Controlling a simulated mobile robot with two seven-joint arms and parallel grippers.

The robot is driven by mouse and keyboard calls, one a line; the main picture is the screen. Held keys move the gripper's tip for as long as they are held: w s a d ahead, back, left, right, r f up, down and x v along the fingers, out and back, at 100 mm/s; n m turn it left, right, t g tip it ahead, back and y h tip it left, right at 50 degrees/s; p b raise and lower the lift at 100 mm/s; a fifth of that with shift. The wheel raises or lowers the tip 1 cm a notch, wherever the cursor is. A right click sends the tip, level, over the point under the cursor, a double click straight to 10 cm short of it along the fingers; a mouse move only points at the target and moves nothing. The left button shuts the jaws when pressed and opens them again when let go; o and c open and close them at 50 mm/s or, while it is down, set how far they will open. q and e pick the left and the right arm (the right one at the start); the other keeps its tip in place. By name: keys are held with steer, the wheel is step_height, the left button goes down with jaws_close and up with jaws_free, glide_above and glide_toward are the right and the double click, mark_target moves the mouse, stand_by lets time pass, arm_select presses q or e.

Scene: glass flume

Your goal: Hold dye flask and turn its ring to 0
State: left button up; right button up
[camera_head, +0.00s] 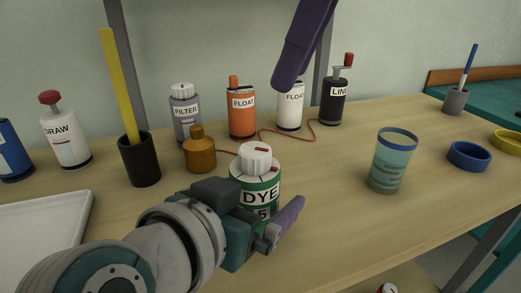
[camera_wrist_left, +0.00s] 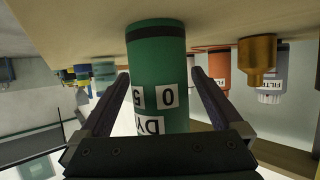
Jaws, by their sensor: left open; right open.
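The dye flask (camera_head: 263,189) stands upright on the bench in the head view. It is green with a white "DYE" label, a white ring and a white knob (camera_head: 255,158) with a red mark. My left gripper (camera_head: 268,226) is at its front, low down; one purple finger shows at its right. In the left wrist view, the picture is upside down and the flask (camera_wrist_left: 158,75) stands between the two open fingers, with "0" and "5" label patches showing. The knob is out of that view. My right gripper (camera_head: 305,45) shows as one purple finger at the top, above the bench, apart from the flask.
Behind the flask stand an amber bottle (camera_head: 200,153), a grey filter bottle (camera_head: 186,120), an orange float bottle (camera_head: 242,112) and a black line bottle (camera_head: 334,102). A glass beaker (camera_head: 391,165) stands to the right. A black cup (camera_head: 140,165) and white tray (camera_head: 45,225) are left.

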arm_select(q)
steer(key=shift+x, duration=1.05)
steer(key=shift+c, duration=0.2)
